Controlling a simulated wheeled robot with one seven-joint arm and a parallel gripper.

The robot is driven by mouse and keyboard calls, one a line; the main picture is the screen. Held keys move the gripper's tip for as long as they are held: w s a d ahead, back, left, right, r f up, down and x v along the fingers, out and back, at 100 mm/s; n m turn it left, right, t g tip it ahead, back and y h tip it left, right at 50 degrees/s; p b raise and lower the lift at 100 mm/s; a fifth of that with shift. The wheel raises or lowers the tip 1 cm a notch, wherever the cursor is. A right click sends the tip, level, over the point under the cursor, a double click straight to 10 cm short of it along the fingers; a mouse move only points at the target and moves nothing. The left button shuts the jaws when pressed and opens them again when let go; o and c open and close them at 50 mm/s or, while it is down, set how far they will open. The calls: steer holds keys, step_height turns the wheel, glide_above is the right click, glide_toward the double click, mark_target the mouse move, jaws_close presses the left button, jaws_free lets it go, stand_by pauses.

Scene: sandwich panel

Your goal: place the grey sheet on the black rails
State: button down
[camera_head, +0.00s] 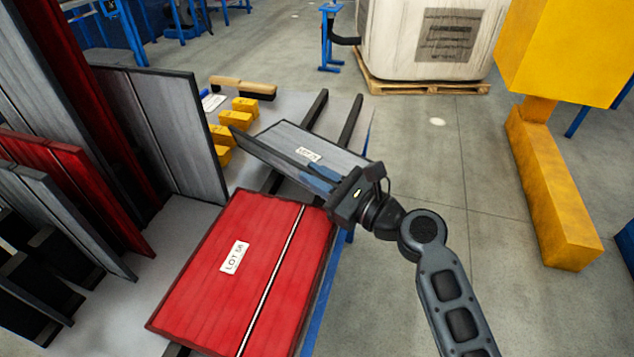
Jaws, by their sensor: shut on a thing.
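The grey sheet (284,134) has a dark edge and a white lot label. It spans across the two black rails (350,121), whose far ends stick out behind it. I cannot tell whether it rests on the rails or is held just above them. My gripper (318,178) comes in from the right and is shut on the sheet's near right edge. Its fingers hide part of that edge. A red sheet (215,283) labelled LOT 56 lies flat over the near part of the rails.
Upright grey and red panels (170,120) stand in a rack on the left. Several yellow blocks (236,118) and a wooden-backed brush (245,88) lie on the table beyond. Open floor lies right of the table.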

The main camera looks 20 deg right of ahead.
steer(key=shift+f, duration=0.45)
steer(key=c, duration=1.1)
jaws_free()
steer(key=v, duration=1.2)
